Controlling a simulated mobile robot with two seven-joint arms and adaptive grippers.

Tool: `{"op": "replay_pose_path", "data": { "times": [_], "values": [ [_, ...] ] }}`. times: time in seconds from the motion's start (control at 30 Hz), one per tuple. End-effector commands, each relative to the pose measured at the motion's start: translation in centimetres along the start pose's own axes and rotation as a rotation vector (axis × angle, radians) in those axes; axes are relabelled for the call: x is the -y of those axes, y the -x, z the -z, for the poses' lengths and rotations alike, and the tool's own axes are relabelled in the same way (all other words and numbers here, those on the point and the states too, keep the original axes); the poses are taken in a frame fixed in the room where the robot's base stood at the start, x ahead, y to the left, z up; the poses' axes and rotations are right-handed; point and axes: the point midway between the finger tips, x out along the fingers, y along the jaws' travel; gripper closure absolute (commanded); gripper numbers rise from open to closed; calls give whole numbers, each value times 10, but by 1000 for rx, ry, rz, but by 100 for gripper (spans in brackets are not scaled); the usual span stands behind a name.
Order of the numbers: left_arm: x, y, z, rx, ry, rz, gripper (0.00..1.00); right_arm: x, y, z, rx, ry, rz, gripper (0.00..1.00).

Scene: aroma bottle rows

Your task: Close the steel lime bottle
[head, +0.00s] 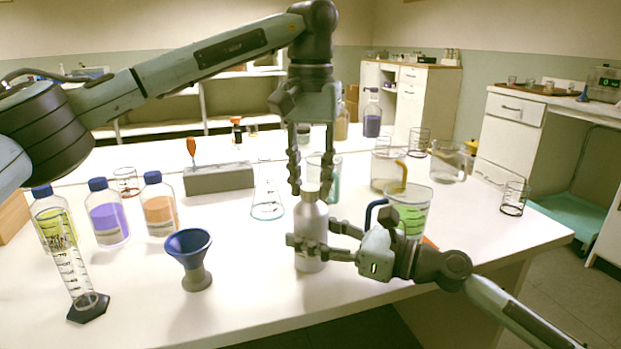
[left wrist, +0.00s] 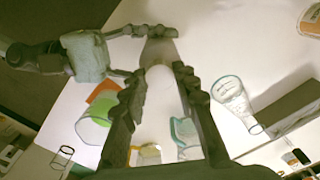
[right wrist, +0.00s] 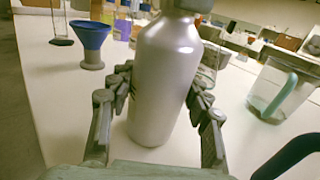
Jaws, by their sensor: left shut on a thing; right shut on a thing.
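The steel bottle (head: 312,222) stands upright on the white table near its front edge. It fills the middle of the right wrist view (right wrist: 163,85). My right gripper (head: 312,241) is shut around the bottle's body from the right. A grey cap (right wrist: 194,5) shows at the bottle's top in the right wrist view, cut off by the frame edge. My left gripper (head: 310,190) points straight down over the bottle, shut on the cap at the neck. Its fingers hide most of the cap in the head view, and I cannot tell how tightly it sits.
A blue funnel (head: 188,252) and a measuring cylinder (head: 76,272) stand left of the bottle. A conical flask (head: 267,196) is behind it. A beaker with green liquid (head: 410,208) stands close on the right, by my right gripper. The table front between funnel and bottle is clear.

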Motion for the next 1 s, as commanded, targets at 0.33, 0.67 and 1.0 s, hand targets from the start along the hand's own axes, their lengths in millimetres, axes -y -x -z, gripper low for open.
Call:
{"op": "replay_pose_path", "data": {
  "times": [0.33,0.67,1.0],
  "values": [
    [0,0,0,-1,-346,0,81,0,0,1,-1,-1,0,100],
    [0,0,0,-1,-344,0,58,0,0,1,-1,-1,0,100],
    [0,0,0,-1,-343,0,51,0,0,1,-1,-1,0,100]
  ]
}}
